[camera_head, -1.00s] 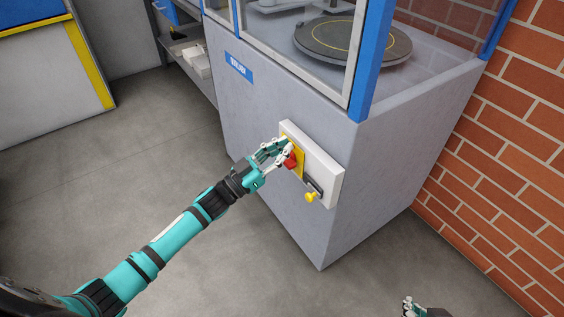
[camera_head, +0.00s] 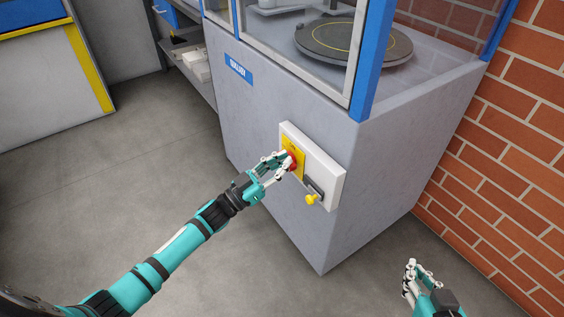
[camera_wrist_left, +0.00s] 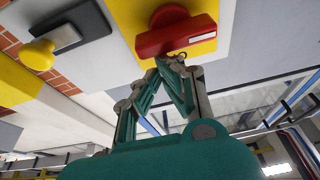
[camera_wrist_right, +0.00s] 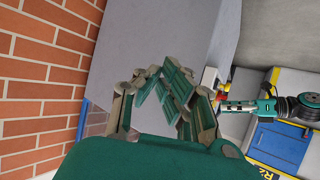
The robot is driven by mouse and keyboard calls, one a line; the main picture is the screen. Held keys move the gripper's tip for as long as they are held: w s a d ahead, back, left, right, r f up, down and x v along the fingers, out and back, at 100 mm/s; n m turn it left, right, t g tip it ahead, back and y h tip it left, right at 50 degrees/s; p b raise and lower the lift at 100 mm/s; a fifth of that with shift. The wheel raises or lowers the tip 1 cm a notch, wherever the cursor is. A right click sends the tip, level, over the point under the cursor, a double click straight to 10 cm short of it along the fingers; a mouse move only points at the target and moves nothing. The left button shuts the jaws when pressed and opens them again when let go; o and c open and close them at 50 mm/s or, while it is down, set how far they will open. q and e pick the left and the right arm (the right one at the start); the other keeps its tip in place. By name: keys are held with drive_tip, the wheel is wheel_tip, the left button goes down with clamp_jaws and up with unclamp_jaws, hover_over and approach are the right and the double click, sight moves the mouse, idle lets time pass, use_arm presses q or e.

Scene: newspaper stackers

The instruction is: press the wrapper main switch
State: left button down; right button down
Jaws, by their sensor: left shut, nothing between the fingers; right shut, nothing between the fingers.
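A red rotary switch (camera_head: 293,158) sits on a yellow plate (camera_head: 292,143) on the white control box (camera_head: 320,165) of the wrapper's grey cabinet. My left gripper (camera_head: 285,166) is shut and empty, with its fingertips right at the switch and partly covering it. In the left wrist view, the red switch handle (camera_wrist_left: 177,36) lies just beyond the shut fingertips (camera_wrist_left: 172,62), at its lower edge; I cannot tell whether they touch. My right gripper (camera_head: 413,272) is shut and empty, low at the right, apart from the cabinet. Its fingers (camera_wrist_right: 145,82) also show in the right wrist view.
A yellow knob (camera_head: 311,199) on a black mount sticks out beside the switch, lower right. A brick wall (camera_head: 500,190) stands on the right. A round turntable (camera_head: 352,42) is behind the cabinet's glass. The grey floor (camera_head: 120,190) at the left is clear.

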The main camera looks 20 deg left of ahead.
use_arm(q)
drive_tip(key=shift+f+m+g+h, duration=0.15)
drive_tip(key=shift+m+g+h, duration=0.15)
drive_tip(key=shift+m, duration=0.4)
use_arm(e)
drive_tip(key=shift+w+a+r+t, duration=0.15)
drive_tip(key=shift+w+r+t, duration=0.05)
drive_tip(key=shift+r+t, duration=0.1)
use_arm(q)
drive_tip(key=shift+s+d, duration=0.1)
use_arm(e)
drive_tip(key=shift+r, duration=0.1)
